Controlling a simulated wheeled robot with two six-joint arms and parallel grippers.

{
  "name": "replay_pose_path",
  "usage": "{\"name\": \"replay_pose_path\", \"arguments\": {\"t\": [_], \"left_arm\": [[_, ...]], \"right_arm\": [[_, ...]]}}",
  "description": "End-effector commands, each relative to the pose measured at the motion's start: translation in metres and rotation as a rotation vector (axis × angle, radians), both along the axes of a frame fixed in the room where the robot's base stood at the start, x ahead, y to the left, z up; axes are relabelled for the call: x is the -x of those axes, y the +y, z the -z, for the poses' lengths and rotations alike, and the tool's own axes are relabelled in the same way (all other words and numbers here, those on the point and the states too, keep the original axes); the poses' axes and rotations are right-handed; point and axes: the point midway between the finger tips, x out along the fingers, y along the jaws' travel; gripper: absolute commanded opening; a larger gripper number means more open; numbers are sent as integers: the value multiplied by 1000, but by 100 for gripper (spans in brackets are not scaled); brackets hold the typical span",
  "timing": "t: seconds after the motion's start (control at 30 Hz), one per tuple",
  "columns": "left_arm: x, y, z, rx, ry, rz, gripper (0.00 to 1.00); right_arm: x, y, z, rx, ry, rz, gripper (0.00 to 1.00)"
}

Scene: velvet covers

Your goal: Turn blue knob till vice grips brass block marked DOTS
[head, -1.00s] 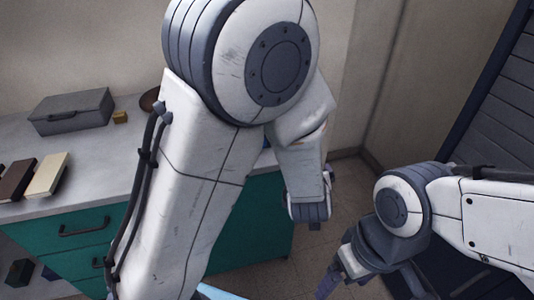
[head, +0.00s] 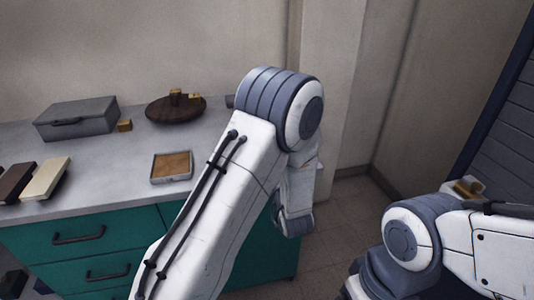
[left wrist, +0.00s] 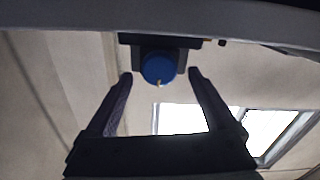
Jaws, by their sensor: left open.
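The blue knob (left wrist: 158,67) shows in the left wrist view, in front of the dark vice (left wrist: 181,42). My left gripper (left wrist: 161,74) is open, its fingertips apart on either side of the knob in that view; I cannot tell whether they touch it. In the head view the knob and vice do not show. Another brass-coloured piece (head: 466,187) shows behind my right arm. No DOTS mark is readable. My right gripper is out of view.
The grey box (head: 77,119), round brown board (head: 160,112), shallow square tray (head: 156,181) and dark and cream slabs (head: 46,178) are on the grey counter (head: 105,160). Teal drawers (head: 90,240) are below. Open floor (head: 345,225) lies right of the counter.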

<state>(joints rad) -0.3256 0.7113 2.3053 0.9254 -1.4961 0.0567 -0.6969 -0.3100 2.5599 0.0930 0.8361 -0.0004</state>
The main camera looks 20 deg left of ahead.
Motion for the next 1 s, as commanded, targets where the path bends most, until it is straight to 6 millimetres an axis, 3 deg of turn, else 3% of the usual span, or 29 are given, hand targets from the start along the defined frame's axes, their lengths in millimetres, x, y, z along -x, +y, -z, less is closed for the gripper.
{"name": "replay_pose_path", "arguments": {"t": [0.2,0.5,0.73,1.0], "left_arm": [[-16,11,0,0,1,1,89],[-18,12,0,1,1,2,89],[-18,11,0,0,1,2,3],[-18,11,0,-21,15,2,4]], "right_arm": [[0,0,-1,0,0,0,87],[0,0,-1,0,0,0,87],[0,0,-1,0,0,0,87],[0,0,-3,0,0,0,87]]}}
